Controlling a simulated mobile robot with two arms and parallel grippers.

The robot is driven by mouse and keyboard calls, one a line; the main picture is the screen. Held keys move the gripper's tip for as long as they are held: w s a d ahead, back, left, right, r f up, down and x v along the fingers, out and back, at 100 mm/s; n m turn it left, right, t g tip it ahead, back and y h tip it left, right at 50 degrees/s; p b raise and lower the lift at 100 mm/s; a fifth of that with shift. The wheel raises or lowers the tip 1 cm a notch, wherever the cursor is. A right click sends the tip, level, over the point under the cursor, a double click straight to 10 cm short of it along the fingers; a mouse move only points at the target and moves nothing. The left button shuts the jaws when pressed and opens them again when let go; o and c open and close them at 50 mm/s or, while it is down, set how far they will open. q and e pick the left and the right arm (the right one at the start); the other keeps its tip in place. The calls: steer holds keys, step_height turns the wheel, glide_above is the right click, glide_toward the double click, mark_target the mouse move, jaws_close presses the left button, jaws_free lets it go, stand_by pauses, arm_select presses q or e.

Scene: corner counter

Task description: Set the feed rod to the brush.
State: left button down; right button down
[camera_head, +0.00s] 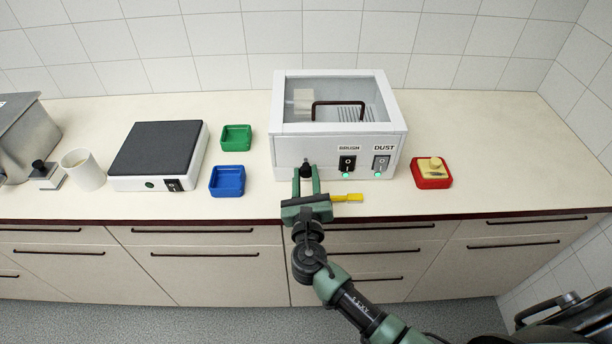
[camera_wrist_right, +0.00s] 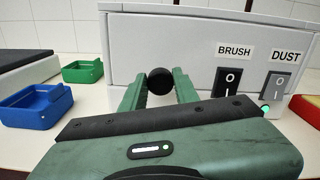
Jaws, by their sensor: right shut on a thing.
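A white box (camera_head: 283,151) with a clear lid and a black lid handle stands at the middle of the counter. Through the lid a pale, blocky part (camera_head: 303,101), perhaps the brush, shows at the left inside. The feed rod's black round knob (camera_head: 306,172) sticks out of the box's front, left of the BRUSH switch; it also shows in the right wrist view (camera_wrist_right: 159,81). The rest of the rod is hidden. My right gripper (camera_head: 306,174) is shut on the knob, one finger on each side. My left gripper is not in view.
The BRUSH switch (camera_head: 347,164) and DUST switch (camera_head: 381,164) have green lights lit. A red tray (camera_head: 432,184) holds a yellowish piece. A yellow tool (camera_head: 347,197) lies near the front edge. Blue (camera_head: 228,190) and green (camera_head: 236,144) trays stand left.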

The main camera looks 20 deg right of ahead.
stand_by(0.8)
steer(key=shift+x, duration=0.95)
steer(key=c, duration=1.2)
jaws_free()
steer(key=shift+r, duration=0.1)
steer(key=shift+c, duration=0.2)
steer(key=shift+o, duration=0.9)
steer(key=shift+w, duration=0.1)
steer(key=v, duration=0.3)
steer(key=b+v, duration=0.1)
steer(key=v, duration=0.3)
steer(key=shift+f, duration=0.25)
steer(key=shift+s+a+r, duration=0.1)
steer(key=shift+s+a, duration=0.05)
steer(key=shift+s, duration=0.25)
